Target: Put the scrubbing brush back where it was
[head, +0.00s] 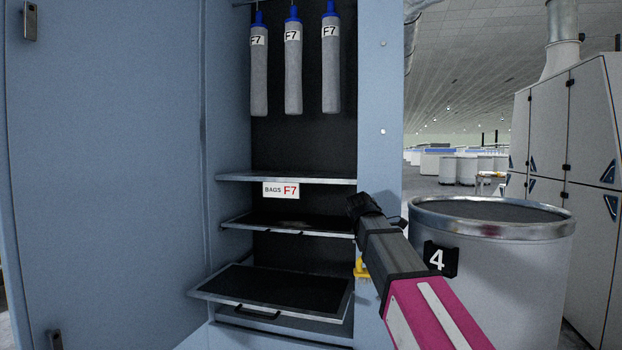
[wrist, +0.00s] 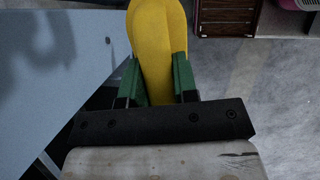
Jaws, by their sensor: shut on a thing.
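The scrubbing brush (wrist: 158,40) is yellow and held between the green fingers of my gripper (wrist: 157,85) in the wrist view. Its far end runs out of the top of that picture. In the head view a small yellow part of the brush (head: 361,268) shows beside my arm, in front of the cabinet's right side panel; the rest is hidden behind my arm. My gripper is shut on the brush. The open blue-grey cabinet (head: 382,90) has shelves, and its lowest tray (head: 220,287) is pulled out. I cannot tell which spot the brush came from.
Several grey bags (head: 293,80) marked F7 hang in the cabinet above a shelf labelled "BAGS F7" (head: 281,190). The cabinet door (head: 100,170) stands open at left. A large drum (head: 500,280) marked 4 stands close at right. Bare floor (wrist: 250,110) shows in the wrist view.

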